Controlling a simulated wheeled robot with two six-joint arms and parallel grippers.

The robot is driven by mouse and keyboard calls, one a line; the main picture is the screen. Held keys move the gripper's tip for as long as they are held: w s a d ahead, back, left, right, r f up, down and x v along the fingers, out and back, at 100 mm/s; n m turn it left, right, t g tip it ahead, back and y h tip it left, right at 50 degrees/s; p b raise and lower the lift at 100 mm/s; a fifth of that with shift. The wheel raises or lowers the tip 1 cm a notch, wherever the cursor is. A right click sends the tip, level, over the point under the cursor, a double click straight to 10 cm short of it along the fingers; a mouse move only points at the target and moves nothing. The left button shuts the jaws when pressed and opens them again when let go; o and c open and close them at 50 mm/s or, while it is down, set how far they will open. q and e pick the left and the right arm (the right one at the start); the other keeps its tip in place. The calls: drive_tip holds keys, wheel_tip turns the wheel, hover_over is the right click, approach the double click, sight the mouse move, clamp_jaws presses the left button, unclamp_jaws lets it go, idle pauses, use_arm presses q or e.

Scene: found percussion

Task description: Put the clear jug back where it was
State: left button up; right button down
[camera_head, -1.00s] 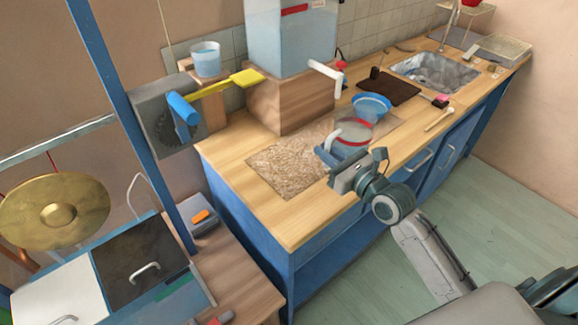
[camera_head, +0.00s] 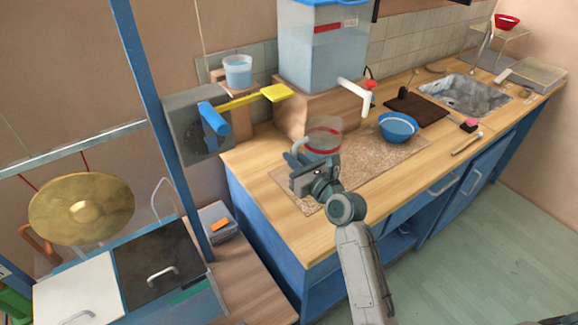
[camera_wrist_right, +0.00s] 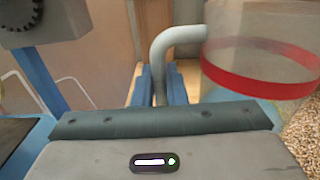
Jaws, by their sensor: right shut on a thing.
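The clear jug (camera_head: 325,130) has a red band and a pale grey handle. My right gripper (camera_head: 296,161) is shut on the jug's handle, at the left side of the jug. In the right wrist view, the blue fingers (camera_wrist_right: 160,86) close around the lower part of the handle, and the jug (camera_wrist_right: 262,65) is at the right. The jug is over the left part of the speckled mat (camera_head: 375,162). My arm hides its base, so I cannot tell whether it touches the mat. My left gripper is not in view.
A blue bowl (camera_head: 398,127) stands on the mat to the right of the jug. A large water tank (camera_head: 322,55) with a white spout (camera_head: 357,95) stands on a wooden block behind. A yellow paddle (camera_head: 277,93) and a blue post (camera_head: 160,130) are at the left.

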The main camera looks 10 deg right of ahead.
drive_tip(key=shift+w+a+f, duration=0.15)
drive_tip(key=shift+a+f, duration=0.05)
drive_tip(key=shift+f, duration=0.4)
drive_tip(key=shift+w+a+f, duration=0.15)
drive_tip(key=shift+f, duration=0.4)
drive_tip(key=shift+w+a+f, duration=0.15)
drive_tip(key=shift+a+f, duration=0.05)
drive_tip(key=shift+f, duration=0.5)
drive_tip(key=c, duration=1.5)
unclamp_jaws()
drive_tip(key=shift+o, duration=0.2)
drive_tip(key=shift+s, duration=0.1)
drive_tip(key=b+v, duration=0.1)
drive_tip(key=v, duration=1.1)
